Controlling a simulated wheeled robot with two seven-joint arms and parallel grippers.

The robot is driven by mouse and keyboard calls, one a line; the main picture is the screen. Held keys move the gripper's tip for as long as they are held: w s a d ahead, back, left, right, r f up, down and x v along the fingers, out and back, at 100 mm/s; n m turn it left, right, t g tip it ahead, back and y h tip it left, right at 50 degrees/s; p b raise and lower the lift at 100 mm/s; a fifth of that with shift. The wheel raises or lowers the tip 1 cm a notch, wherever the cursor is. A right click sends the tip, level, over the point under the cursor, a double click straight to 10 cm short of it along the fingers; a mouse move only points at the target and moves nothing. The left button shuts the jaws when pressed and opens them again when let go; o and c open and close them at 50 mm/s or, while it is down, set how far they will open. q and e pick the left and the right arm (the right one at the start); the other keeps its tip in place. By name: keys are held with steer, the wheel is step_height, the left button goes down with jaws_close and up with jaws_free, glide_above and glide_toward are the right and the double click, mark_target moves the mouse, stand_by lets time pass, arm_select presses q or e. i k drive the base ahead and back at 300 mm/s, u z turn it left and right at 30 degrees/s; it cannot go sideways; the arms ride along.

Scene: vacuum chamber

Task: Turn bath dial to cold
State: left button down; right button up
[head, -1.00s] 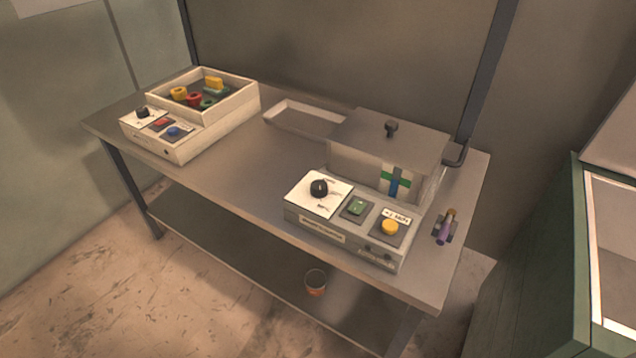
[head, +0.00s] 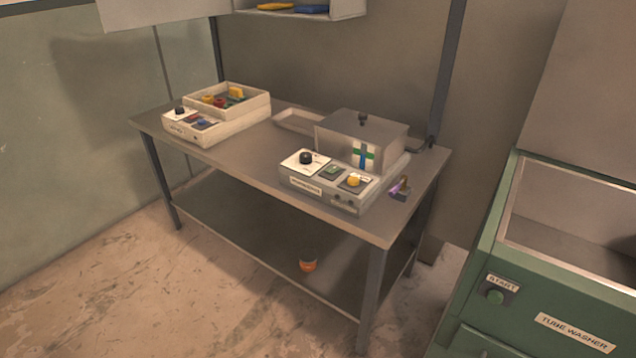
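Two devices with black dials stand on a metal table (head: 265,165). The right one is a bath unit (head: 325,193) with a grey lidded box (head: 358,133) behind its panel. Its panel carries a black dial (head: 306,157) on a white plate, a green button (head: 332,171) and a yellow button (head: 353,180). The left device (head: 190,135) has a smaller black dial (head: 180,111), a red and a blue button, and an open box of coloured pieces behind. The dial markings are too small to read. Neither gripper is in view.
A green tube washer (head: 560,270) with a start button (head: 495,297) stands at the right. A shallow tray (head: 298,121) lies at the table's back. A purple item (head: 398,188) sits at the right edge. A cup (head: 308,262) is below. Floor in front is clear.

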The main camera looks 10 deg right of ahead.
mark_target(305, 158)
steer(key=u, duration=0.85)
steer(key=i, duration=1.15)
steer(key=z, duration=0.3)
